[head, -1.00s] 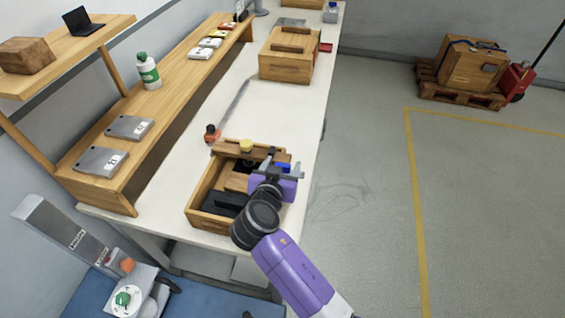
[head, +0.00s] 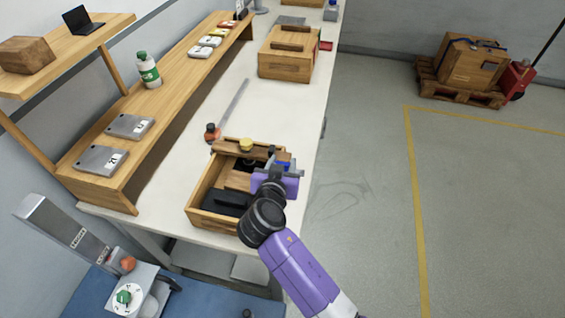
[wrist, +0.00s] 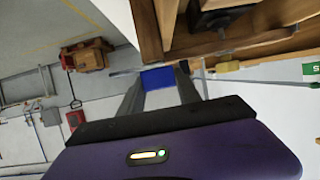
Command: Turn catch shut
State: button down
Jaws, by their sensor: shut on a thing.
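An open-topped wooden box (head: 196,192) stands at the near end of the white bench. A small blue piece (wrist: 158,78), which appears to be the catch, sits at the box's right side; it also shows in the head view (head: 284,158). My gripper (head: 285,168) is at that side of the box. In the wrist view its two grey fingers are closed on the blue piece from both sides. The catch's mounting and exact angle are partly hidden by my gripper. A wooden bar with a yellow knob (head: 246,145) lies across the box's far end.
Dark parts lie inside the box. A closed wooden box (head: 289,60) stands farther along the bench (head: 240,110). A wooden shelf (head: 120,190) runs along the left.

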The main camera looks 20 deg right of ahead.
jog(key=n+t+y+p, duration=0.2)
jog(key=n+y, duration=0.2)
jog(key=shift+r+y+p, duration=0.1)
jog(key=shift+y+p, duration=0.2)
jog(key=shift+p, duration=0.05)
jog(key=shift+n+y, duration=1.5)
jog(key=n+y+b, duration=0.2)
jog(key=shift+d+f+y+b, duration=0.1)
jog(key=shift+f+y+b, duration=0.2)
jog(key=shift+b, duration=0.1)
jog(key=n+y+b, duration=0.1)
jog(key=b, duration=0.1)
jog(key=n+g+y+b, duration=0.1)
jog(key=n+y+b, duration=0.1)
jog(key=b, duration=0.1)
jog(key=shift+w+f, duration=0.1)
jog(key=shift+f, duration=0.1)
jog(key=n+g+y+b, duration=0.2)
jog(key=n+y+b, duration=0.1)
jog(key=b, duration=0.1)
jog(key=shift+r+b, duration=0.15)
jog(key=shift+b, duration=0.25)
jog(key=shift+r+n+g+y+b, duration=0.1)
jog(key=shift+n+g+y+b, duration=0.8)
jog(key=shift+n+g+b, duration=0.25)
jog(key=c, duration=0.8)
grip_release()
jog(key=shift+c, duration=0.2)
jog(key=shift+r, duration=0.1)
